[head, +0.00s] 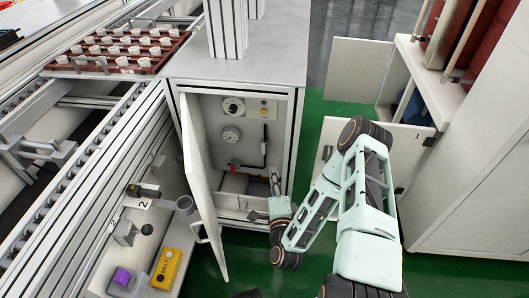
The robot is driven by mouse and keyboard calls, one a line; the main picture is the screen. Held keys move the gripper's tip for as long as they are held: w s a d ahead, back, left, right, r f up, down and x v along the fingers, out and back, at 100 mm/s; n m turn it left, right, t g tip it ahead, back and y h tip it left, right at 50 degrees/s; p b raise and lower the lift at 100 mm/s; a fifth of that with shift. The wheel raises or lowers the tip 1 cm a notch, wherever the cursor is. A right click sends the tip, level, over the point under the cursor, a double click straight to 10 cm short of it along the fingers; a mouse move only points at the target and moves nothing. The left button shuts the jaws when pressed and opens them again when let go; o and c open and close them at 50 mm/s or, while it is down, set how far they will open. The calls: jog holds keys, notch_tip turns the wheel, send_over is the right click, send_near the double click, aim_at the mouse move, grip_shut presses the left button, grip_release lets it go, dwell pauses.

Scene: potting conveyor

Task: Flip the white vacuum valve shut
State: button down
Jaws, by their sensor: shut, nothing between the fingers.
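The cabinet (297,125) stands open, with a panel of fittings on its inner back wall. A round gauge (230,135) is on the panel below a black round knob (233,107). A black pipe (265,145) runs down at the right of the panel and bends left to a small red handle (233,167). I cannot clearly make out a white valve handle; it is too small or hidden. My gripper (275,180) is shut and empty, pointing up at the lower right of the cabinet opening. It is below and right of the pipe, apparently apart from it.
The cabinet's white door (200,175) is swung open to the left. A conveyor (65,150) and a control shelf with a yellow BELT box (166,269) lie left of it. Another open cabinet (455,150) stands to the right. Green floor (315,110) lies between the cabinets.

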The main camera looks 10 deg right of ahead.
aim_at(264, 146)
dwell(0.3)
jog(key=w+b, duration=0.2)
jog(key=w, duration=0.8)
jog(key=shift+d, duration=0.35)
jog(key=shift+a+r+n, duration=0.1)
jog(key=shift+a+n, duration=0.05)
jog(key=shift+n, duration=0.55)
